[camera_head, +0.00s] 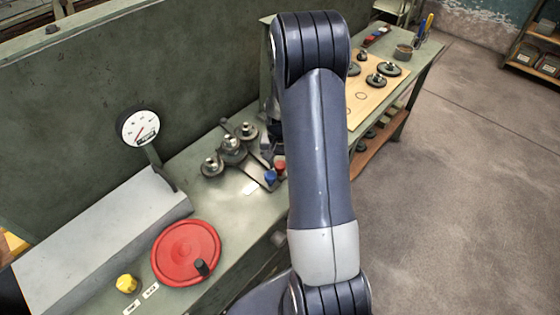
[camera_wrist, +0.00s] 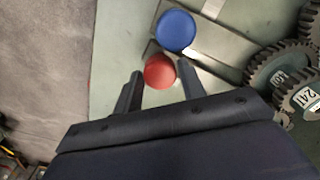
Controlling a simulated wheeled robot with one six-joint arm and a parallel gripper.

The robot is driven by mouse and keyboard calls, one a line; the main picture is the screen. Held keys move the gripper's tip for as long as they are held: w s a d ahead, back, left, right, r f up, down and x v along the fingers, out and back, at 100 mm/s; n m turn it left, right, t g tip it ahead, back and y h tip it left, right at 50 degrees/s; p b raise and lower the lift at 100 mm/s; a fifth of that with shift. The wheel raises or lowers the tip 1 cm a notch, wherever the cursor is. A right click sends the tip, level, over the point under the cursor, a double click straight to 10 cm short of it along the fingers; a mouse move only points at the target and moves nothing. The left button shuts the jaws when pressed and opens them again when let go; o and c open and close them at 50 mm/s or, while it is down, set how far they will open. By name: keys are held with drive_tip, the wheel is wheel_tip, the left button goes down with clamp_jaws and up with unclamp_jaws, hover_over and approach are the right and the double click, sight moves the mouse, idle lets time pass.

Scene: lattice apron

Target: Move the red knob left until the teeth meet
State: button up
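The red knob (camera_wrist: 159,72) is round and sits between the two fingers of my gripper (camera_wrist: 160,86) in the wrist view. The fingers stand apart, and a gap shows on each side of the knob. The red knob also shows in the head view (camera_head: 280,165), beside my arm. A blue knob (camera_wrist: 176,30) lies just beyond it in the wrist view, and it shows in the head view (camera_head: 270,177). Toothed gears (camera_wrist: 282,68) are at the right of the wrist view. In the head view the gears (camera_head: 232,150) sit left of the knobs; whether their teeth touch is too small to tell.
A large red handwheel (camera_head: 186,252), a yellow knob (camera_head: 127,284) and a dial gauge (camera_head: 138,127) are on the left of the bench. A wooden board (camera_head: 365,98) with loose gears (camera_head: 376,80) lies beyond my arm. Open floor (camera_head: 450,190) is on the right.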

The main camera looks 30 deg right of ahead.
clamp_jaws()
drive_tip(key=shift+a, duration=0.1)
drive_tip(key=shift+s+a+b, duration=0.1)
drive_tip(key=shift+a+b, duration=0.15)
drive_tip(key=shift+b, duration=0.35)
drive_tip(key=shift+o, duration=2.1)
unclamp_jaws()
drive_tip(key=shift+a, duration=0.1)
